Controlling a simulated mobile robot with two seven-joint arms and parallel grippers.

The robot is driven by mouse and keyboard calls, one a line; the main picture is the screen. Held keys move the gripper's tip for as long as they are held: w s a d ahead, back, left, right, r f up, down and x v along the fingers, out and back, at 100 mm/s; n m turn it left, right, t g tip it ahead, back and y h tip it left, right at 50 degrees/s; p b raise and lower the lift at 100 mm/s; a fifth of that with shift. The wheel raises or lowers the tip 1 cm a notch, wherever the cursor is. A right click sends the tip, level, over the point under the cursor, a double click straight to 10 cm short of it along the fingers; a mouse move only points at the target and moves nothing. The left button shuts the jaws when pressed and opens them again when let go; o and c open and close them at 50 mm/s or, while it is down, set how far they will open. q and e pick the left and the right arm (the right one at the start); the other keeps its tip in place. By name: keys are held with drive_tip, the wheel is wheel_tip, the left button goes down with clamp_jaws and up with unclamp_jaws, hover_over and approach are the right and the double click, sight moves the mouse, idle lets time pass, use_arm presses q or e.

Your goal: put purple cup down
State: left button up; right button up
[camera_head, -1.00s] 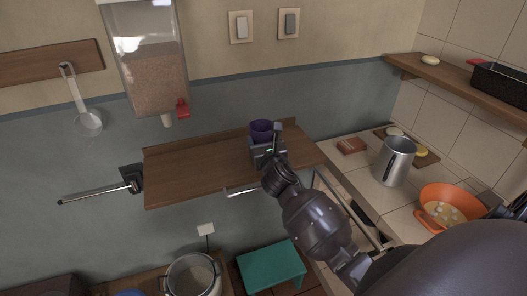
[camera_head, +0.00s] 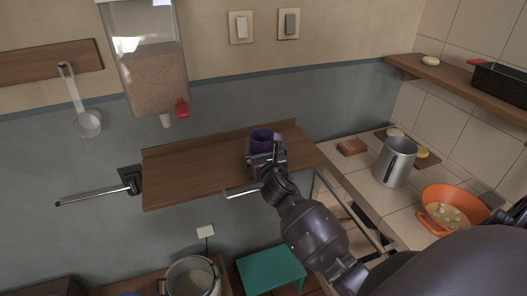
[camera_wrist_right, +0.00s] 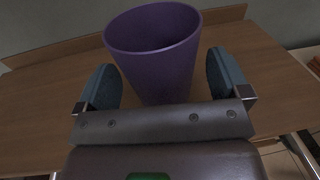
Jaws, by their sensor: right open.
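The purple cup (camera_head: 261,139) stands upright on the wooden wall shelf (camera_head: 195,172), toward its right end. In the right wrist view the cup (camera_wrist_right: 158,52) is between the two blue finger pads, with a gap on each side. My right gripper (camera_head: 264,153) is open at the cup and also shows in the right wrist view (camera_wrist_right: 162,85). The wooden shelf top (camera_wrist_right: 45,100) lies under the cup there, though the cup's base is partly hidden by the gripper body. My left gripper is not in view.
A grain dispenser (camera_head: 143,70) hangs above the shelf's left part. A metal pitcher (camera_head: 394,163) and an orange colander-like bowl (camera_head: 449,203) stand on the tiled counter (camera_head: 380,203) at right. The shelf's left half is clear. A pot (camera_head: 192,277) stands below.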

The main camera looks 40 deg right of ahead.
drive_tip(key=shift+r, duration=0.2)
drive_tip(key=v, duration=1.2)
drive_tip(key=s+a+f+m+g+y, duration=0.2)
drive_tip(key=s+f+m, duration=0.6)
drive_tip(key=m, duration=0.7)
drive_tip(key=s+a+f+m+g+y, duration=0.3)
drive_tip(key=s+f+m, duration=0.6)
drive_tip(key=m, duration=0.7)
wheel_tip(320, 180, down, 2)
drive_tip(key=shift+a+f+y, duration=0.1)
drive_tip(key=shift+a+y, duration=0.45)
drive_tip(key=shift+y, duration=0.05)
